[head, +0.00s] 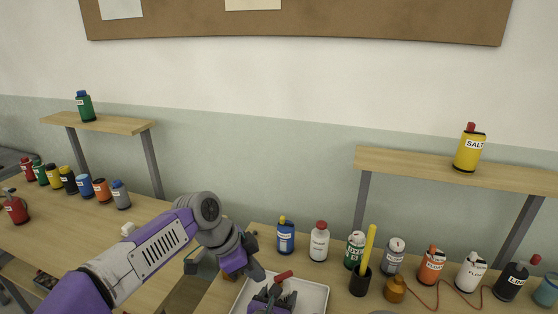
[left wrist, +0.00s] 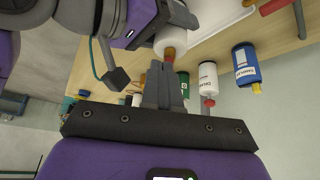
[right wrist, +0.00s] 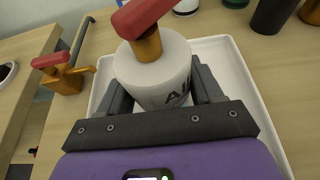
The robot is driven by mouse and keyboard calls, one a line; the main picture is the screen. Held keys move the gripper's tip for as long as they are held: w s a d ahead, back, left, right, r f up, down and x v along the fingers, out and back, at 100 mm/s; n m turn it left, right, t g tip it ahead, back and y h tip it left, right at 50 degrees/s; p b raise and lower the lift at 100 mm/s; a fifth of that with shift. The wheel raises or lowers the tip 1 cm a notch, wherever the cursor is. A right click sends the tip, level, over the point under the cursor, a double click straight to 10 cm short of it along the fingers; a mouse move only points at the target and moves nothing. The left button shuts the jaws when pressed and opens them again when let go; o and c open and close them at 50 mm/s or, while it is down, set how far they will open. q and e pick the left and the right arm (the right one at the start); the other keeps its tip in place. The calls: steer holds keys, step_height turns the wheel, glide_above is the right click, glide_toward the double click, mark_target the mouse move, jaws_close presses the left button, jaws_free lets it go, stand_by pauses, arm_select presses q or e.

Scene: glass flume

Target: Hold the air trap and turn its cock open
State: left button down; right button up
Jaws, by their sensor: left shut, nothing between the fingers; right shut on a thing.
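The air trap is a white cylinder (right wrist: 155,75) with an "A" on its label, topped by a brass cock (right wrist: 148,45) with a red handle (right wrist: 143,14). My right gripper (right wrist: 165,95) is shut around its body, over the white tray (right wrist: 240,75). In the head view the red handle (head: 284,275) shows just right of my left gripper (head: 260,274), and the body is mostly hidden behind my right gripper (head: 271,298). In the left wrist view my left gripper (left wrist: 166,72) is shut and empty, its tips close to the air trap's brass top (left wrist: 169,54); contact cannot be told.
A second brass cock with a red handle (right wrist: 65,75) stands left of the tray. Several labelled bottles, including a blue one (head: 286,238) and a white one (head: 319,242), and a dark cup with a yellow stick (head: 360,280) stand behind and right of the tray.

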mark_target(283, 279)
arm_select(q)
step_height(283, 279, up, 2)
steer(key=shift+r, duration=0.1)
steer(key=w+a+f, duration=0.1)
steer(key=w+f, duration=0.3)
steer(key=f, duration=0.2)
stand_by(1.0)
steer(key=shift+s+d, duration=0.2)
steer(key=shift+d, duration=0.35)
stand_by(0.9)
steer(key=shift+s+a, duration=0.1)
steer(key=shift+s, duration=0.3)
